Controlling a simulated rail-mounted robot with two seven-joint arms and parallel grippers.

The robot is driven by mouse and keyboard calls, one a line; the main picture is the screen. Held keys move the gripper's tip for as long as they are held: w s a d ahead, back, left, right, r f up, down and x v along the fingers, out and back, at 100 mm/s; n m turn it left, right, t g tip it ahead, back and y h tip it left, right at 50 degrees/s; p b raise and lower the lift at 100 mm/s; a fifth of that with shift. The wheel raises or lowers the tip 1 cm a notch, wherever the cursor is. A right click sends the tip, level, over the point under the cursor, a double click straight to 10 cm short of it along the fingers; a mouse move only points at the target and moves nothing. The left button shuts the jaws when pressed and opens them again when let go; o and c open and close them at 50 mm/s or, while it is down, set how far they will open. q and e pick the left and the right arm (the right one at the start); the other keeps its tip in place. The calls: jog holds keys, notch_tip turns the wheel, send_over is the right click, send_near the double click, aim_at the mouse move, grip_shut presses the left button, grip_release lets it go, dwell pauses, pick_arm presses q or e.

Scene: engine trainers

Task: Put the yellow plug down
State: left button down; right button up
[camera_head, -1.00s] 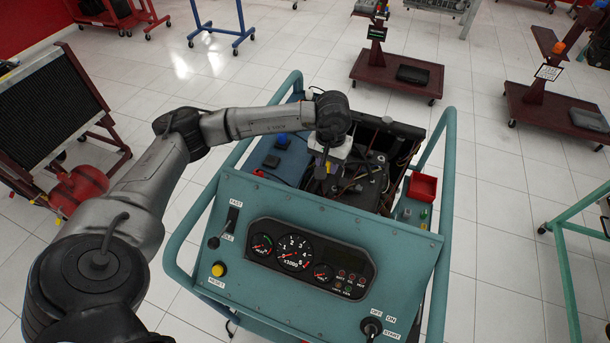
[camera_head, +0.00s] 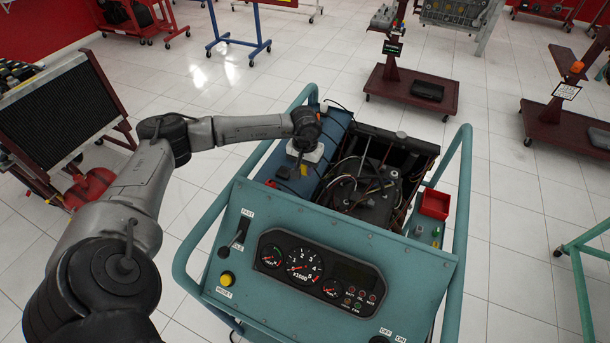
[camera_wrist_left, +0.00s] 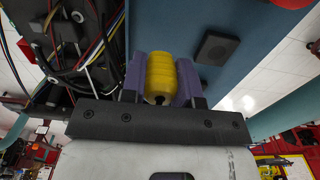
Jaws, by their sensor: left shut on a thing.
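The yellow plug (camera_wrist_left: 160,76) is a ribbed yellow piece between the two purple fingers of my left gripper (camera_wrist_left: 161,82) in the left wrist view. The gripper is shut on it. In the head view my left gripper (camera_head: 302,172) points down over the blue surface (camera_head: 331,134) at the left of the engine bay, and only a small yellow bit of the plug (camera_head: 304,170) shows. I cannot tell whether the plug touches the surface. My right gripper is not in view.
A black block (camera_head: 283,172) sits on the blue surface left of the gripper. The open engine (camera_head: 370,195) with hoses and wires is to the right. A teal gauge panel (camera_head: 330,250) and tube frame stand in front. A red tray (camera_head: 435,204) is at the right.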

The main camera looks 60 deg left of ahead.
aim_at(305, 181)
pick_arm(q)
notch_tip(305, 181, down, 4)
jog(key=shift+f, duration=0.1)
dwell(0.4)
jog(key=shift+f, duration=0.1)
jog(key=c, duration=1.1)
grip_release()
jog(key=shift+c, duration=0.2)
